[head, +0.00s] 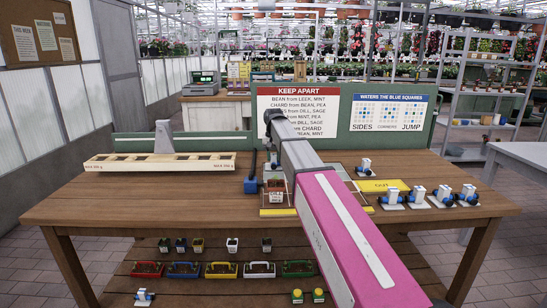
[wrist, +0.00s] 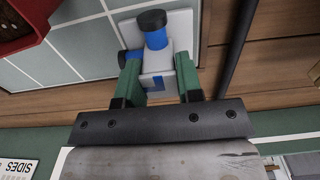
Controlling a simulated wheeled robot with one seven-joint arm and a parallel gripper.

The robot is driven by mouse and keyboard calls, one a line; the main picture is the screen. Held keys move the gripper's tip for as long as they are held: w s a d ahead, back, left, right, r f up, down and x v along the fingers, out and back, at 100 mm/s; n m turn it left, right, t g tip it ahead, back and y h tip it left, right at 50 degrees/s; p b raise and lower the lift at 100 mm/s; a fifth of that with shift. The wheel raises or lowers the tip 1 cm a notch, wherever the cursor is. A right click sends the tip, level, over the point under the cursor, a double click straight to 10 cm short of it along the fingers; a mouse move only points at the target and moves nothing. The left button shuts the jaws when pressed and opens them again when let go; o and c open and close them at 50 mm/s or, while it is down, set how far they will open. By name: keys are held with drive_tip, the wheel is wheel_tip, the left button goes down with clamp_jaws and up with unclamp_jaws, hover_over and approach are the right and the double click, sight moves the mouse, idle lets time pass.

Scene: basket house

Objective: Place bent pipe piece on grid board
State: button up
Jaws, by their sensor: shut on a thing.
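My gripper (wrist: 158,68) has green fingers shut on a bent pipe piece (wrist: 155,40), blue pipe with black ends on a white base. The piece is over or at the edge of the grid board (wrist: 85,45), a panel of pale squares with light lines; I cannot tell whether it touches. Other pipe pieces stand to the right, one (head: 364,167) near the board's back right corner and several (head: 417,196) in a row.
A yellow card (head: 384,186) lies right of the board. A wooden rack (head: 160,163) lies at left. Two signs (head: 298,98) stand behind. The table's front left is clear.

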sight(273, 154)
drive_tip(key=shift+f, duration=0.1)
drive_tip(key=o, duration=0.9)
drive_tip(key=shift+o, duration=0.2)
wheel_tip(273, 154, up, 12)
